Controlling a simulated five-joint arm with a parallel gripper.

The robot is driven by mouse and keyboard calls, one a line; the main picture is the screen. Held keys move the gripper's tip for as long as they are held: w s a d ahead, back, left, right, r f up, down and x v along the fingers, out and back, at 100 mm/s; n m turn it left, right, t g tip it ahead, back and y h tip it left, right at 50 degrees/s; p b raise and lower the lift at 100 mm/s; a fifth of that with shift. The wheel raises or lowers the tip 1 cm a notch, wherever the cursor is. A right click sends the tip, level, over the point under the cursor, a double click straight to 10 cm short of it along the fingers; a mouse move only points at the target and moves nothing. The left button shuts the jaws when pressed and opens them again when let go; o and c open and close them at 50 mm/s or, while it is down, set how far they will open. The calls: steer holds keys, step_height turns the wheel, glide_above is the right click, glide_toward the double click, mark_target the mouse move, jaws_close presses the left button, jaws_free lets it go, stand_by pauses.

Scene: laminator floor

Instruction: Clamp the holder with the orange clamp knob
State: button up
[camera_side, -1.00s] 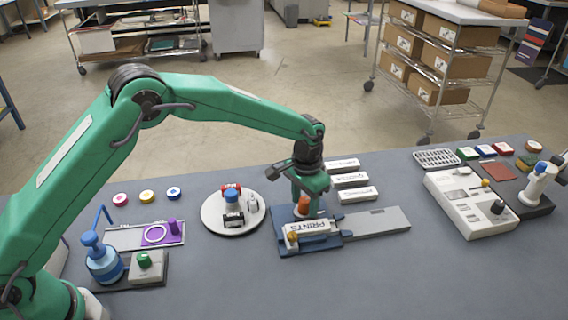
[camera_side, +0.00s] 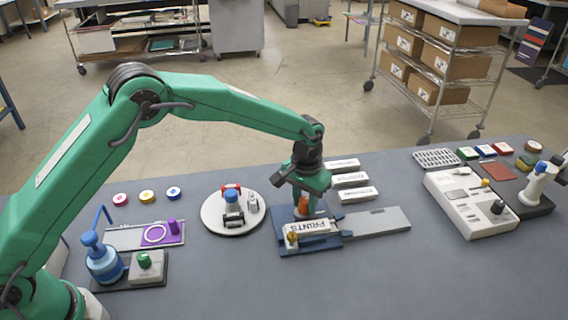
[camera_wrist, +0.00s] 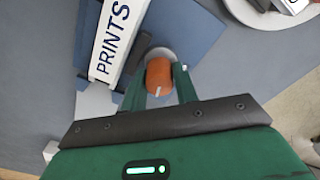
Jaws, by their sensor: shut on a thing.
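The orange clamp knob (camera_wrist: 159,76) stands on the blue base (camera_wrist: 190,35) in the wrist view. My gripper (camera_wrist: 160,88) is shut on it, with a green finger on each side. In the side view the orange knob (camera_side: 303,204) shows below my gripper (camera_side: 304,200). The white holder marked PRINTS (camera_wrist: 115,35) lies beside the knob. It also shows on the blue base in the side view (camera_side: 312,227). The knob's underside is hidden.
A grey plate (camera_side: 375,222) extends right of the base. Several white labelled blocks (camera_side: 350,180) lie behind it. A round white turntable (camera_side: 215,222) with small items stands to the left. A white machine (camera_side: 470,203) stands to the right. The table front is clear.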

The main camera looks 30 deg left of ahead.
steer(key=n, duration=0.4)
steer(key=shift+w+a+r+n, duration=0.1)
steer(key=shift+a+n, duration=0.15)
steer(key=shift+n, duration=0.05)
steer(key=n, duration=0.3)
steer(key=shift+n, duration=0.4)
steer(key=n, duration=0.4)
steer(key=shift+d+n, duration=0.1)
steer(key=shift+n, duration=1.2)
steer(key=o, duration=1)
steer(key=shift+c, duration=0.2)
steer(key=shift+s, duration=0.2)
steer(key=shift+r, duration=0.1)
